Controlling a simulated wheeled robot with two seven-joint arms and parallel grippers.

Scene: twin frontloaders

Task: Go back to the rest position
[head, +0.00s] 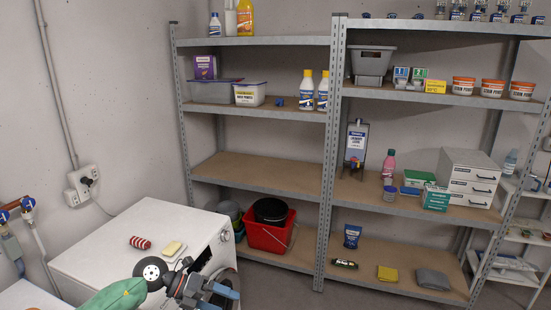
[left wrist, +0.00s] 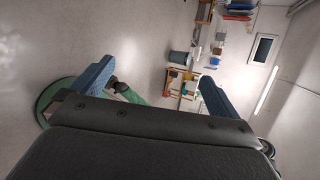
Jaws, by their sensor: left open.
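My left gripper (head: 222,297) is at the bottom of the head view, in front of the white front-loading washer (head: 120,240). Its blue fingers stand apart with nothing between them. The same open fingers show in the left wrist view (left wrist: 150,88), with the room beyond them. My right gripper is in neither view.
Metal shelves (head: 260,165) with bottles, tubs and boxes stand behind. A red bucket (head: 265,236) sits on the lowest left shelf. A wall socket (head: 84,183) is at left.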

